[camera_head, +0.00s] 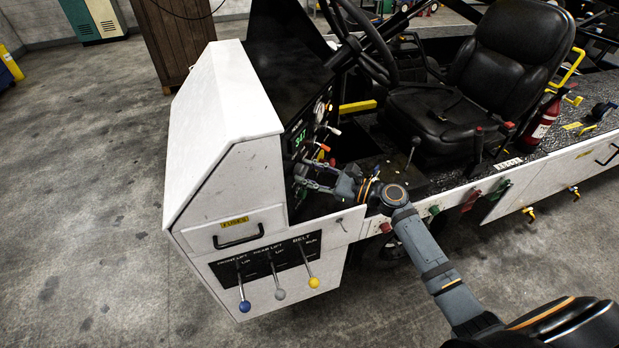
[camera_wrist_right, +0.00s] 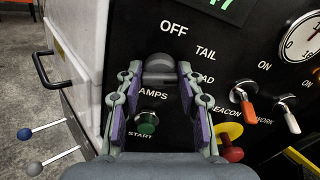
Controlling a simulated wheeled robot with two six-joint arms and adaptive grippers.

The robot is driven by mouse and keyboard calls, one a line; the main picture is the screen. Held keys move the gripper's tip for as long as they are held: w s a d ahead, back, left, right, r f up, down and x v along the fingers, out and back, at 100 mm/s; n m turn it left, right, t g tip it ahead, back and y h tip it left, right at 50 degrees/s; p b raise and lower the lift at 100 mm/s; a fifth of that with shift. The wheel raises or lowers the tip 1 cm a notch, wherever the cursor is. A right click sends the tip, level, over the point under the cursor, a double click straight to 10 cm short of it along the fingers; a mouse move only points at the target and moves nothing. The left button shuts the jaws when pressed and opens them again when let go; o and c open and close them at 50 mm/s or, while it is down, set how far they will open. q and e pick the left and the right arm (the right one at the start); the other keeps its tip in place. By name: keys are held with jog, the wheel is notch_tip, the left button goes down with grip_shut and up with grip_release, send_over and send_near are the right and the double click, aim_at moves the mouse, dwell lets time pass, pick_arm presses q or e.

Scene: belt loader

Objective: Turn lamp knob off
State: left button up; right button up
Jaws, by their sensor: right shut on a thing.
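The lamp knob (camera_wrist_right: 160,67) is a grey rotary knob on the black dash panel, with OFF, TAIL and a partly hidden third label around its upper right and a partly covered LAMPS label below. My right gripper (camera_wrist_right: 159,82) has its two purple-padded fingers on either side of the knob, shut on it. Which label the knob points to is not clear. In the head view my right gripper (camera_head: 308,178) reaches the dash panel from the right, and the knob is hidden there. My left gripper is not in view.
A green START button (camera_wrist_right: 147,122) sits just below the knob, between the fingers. Orange and white toggle levers (camera_wrist_right: 244,102) and a red-and-yellow knob (camera_wrist_right: 230,142) are close on the right. Lift levers (camera_head: 278,280) stand below the white housing (camera_head: 222,130). A black seat (camera_head: 500,70) is behind.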

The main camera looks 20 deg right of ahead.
jog(key=shift+s+a+f+n+b, duration=0.1)
jog(key=shift+f+n+b, duration=0.05)
jog(key=shift+n+b, duration=3.5)
jog(key=shift+s+f+n+b, duration=0.1)
jog(key=shift+f+n+b, duration=0.05)
jog(key=shift+n+b, duration=3.5)
jog(key=o, duration=1.2)
jog(key=shift+c, duration=0.2)
